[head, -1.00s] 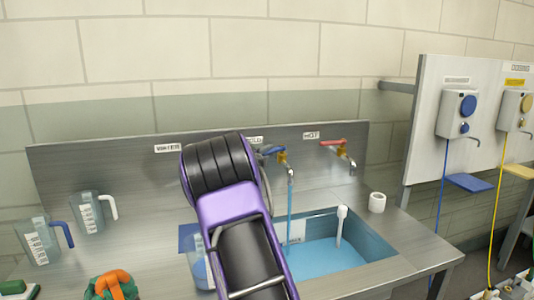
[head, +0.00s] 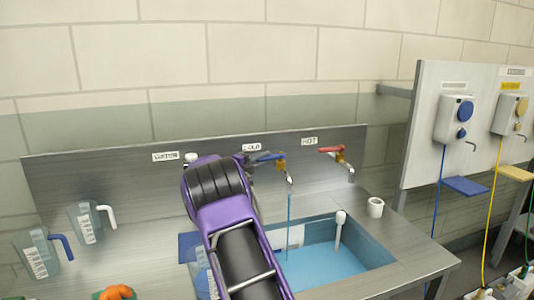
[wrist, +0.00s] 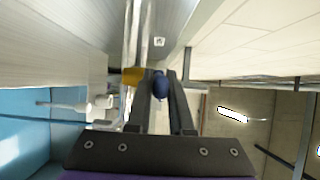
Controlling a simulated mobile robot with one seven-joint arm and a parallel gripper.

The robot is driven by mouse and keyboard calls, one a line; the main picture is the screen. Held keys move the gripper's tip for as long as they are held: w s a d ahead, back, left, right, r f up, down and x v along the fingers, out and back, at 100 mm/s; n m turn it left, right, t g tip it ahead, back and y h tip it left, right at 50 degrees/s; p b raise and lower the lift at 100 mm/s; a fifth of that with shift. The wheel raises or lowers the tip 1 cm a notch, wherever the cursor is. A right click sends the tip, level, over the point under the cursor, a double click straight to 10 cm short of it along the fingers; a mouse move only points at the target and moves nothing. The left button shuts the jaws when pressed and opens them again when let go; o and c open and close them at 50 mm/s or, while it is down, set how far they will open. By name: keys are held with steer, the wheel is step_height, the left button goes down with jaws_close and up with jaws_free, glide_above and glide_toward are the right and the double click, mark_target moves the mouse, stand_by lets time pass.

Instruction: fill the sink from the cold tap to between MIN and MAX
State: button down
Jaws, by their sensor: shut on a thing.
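The cold tap (head: 280,164) has a blue lever (head: 268,156) and a brass body under the COLD label. A thin stream of water (head: 289,215) falls from its spout into the sink (head: 385,258). Blue water (head: 325,268) covers the sink floor. A pale marked plate (head: 296,236) is on the back wall, but its MIN and MAX lines are too small to read. My gripper (wrist: 160,88) is shut on the blue lever (wrist: 159,84) in the wrist view. In the head view my arm mostly hides the gripper.
The red-levered hot tap (head: 335,152) is to the right, with no water running. A white upright piece (head: 339,222) stands in the sink and a white cup (head: 375,207) on the right rim. Jugs (head: 38,255) stand at the left. Dispensers (head: 453,119) hang on the right panel.

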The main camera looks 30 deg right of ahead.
steer(key=shift+w+r+g, duration=0.1)
steer(key=shift+w+g, duration=0.05)
steer(key=shift+g, duration=0.15)
steer(key=c, duration=0.8)
jaws_free()
